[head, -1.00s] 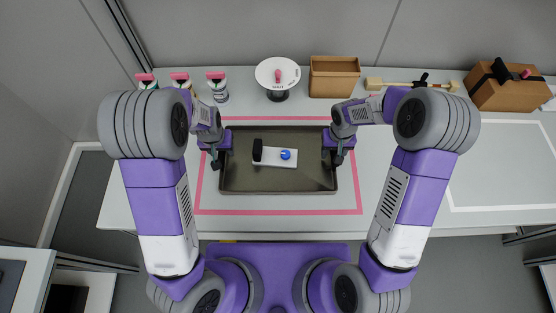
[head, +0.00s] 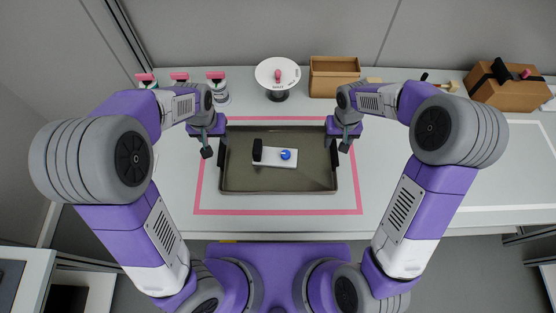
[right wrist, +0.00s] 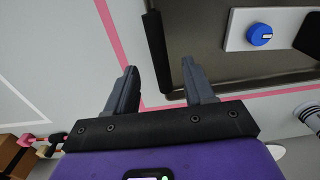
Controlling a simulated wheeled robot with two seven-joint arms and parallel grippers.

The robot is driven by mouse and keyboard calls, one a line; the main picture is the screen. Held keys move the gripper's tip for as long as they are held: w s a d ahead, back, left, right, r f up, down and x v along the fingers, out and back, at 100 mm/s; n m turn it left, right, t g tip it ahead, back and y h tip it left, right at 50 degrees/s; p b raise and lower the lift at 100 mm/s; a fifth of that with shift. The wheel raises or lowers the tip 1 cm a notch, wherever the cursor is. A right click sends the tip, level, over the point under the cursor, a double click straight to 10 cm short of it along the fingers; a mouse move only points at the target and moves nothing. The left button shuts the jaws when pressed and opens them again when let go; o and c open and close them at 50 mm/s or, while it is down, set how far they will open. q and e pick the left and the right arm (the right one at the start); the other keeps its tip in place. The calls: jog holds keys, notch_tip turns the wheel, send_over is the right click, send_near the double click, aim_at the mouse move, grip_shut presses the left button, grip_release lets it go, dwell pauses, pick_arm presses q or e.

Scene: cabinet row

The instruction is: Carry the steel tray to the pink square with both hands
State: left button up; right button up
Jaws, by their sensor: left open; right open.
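The steel tray (head: 300,180), dark grey with raised walls, sits flat inside the pink square outline (head: 278,212) on the white counter. A white plate (head: 271,157) with a black block and a blue knob lies in it. My left gripper (head: 207,150) is open, just outside the tray's left end, apart from it. My right gripper (head: 341,147) is open by the tray's right end. In the right wrist view its fingers (right wrist: 158,75) are spread and empty, with the tray's black end handle (right wrist: 157,50) showing between and beyond them.
Several pink-topped bottles (head: 217,88), a round dial stand (head: 277,73) and an open brown box (head: 335,77) line the back. A brown case (head: 506,88) stands back right. A white outlined area (head: 490,170) to the right is clear.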

notch_tip(320, 180, up, 6)
jog(key=shift+f, duration=0.25)
pick_arm(q)
jog(key=shift+r, duration=0.1)
dwell(0.4)
